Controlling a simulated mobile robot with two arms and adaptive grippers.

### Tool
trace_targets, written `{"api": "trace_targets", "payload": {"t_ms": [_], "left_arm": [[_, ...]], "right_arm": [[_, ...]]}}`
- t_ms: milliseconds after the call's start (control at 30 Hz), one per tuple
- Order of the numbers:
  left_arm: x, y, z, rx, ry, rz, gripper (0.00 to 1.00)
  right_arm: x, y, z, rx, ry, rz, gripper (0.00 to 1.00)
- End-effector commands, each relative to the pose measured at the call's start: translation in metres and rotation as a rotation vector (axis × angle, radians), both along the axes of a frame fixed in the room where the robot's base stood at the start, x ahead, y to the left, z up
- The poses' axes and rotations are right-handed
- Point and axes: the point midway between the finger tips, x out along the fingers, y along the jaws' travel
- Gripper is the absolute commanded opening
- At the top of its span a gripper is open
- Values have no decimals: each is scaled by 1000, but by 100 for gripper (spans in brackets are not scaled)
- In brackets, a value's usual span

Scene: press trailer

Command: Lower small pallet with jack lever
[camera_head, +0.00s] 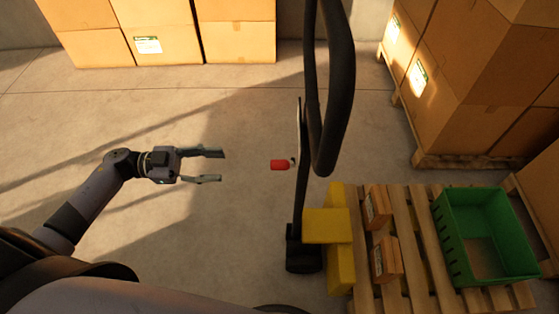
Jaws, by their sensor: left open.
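The pallet jack has a tall black handle (331,110) with a looped grip, standing upright in the middle of the head view. A small red lever (280,165) sticks out to the left from the handle. The jack's yellow body (338,235) sits against the left end of a small wooden pallet (411,255). My left gripper (222,166) is open and empty, its fingers pointing right towards the red lever, with a gap between them. My right gripper does not show.
On the small pallet are a green crate (447,240) and small brown boxes (384,258). Large cardboard boxes (470,75) stand on a pallet at the upper right, and more boxes (160,30) stand at the back left. The concrete floor around my left gripper is clear.

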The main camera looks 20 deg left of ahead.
Motion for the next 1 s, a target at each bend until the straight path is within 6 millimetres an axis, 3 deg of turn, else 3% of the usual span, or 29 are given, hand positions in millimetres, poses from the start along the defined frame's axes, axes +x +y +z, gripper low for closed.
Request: {"api": "trace_targets", "payload": {"t_ms": [400,600,800,1000], "left_arm": [[27,-90,5,-6,-4,-2,41],[37,-123,3,-4,-2,-1,41],[42,-139,2,-3,-2,0,41],[42,-142,1,-2,-2,0,41]], "right_arm": [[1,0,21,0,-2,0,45],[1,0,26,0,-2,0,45],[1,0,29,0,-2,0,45],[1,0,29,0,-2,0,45]]}}
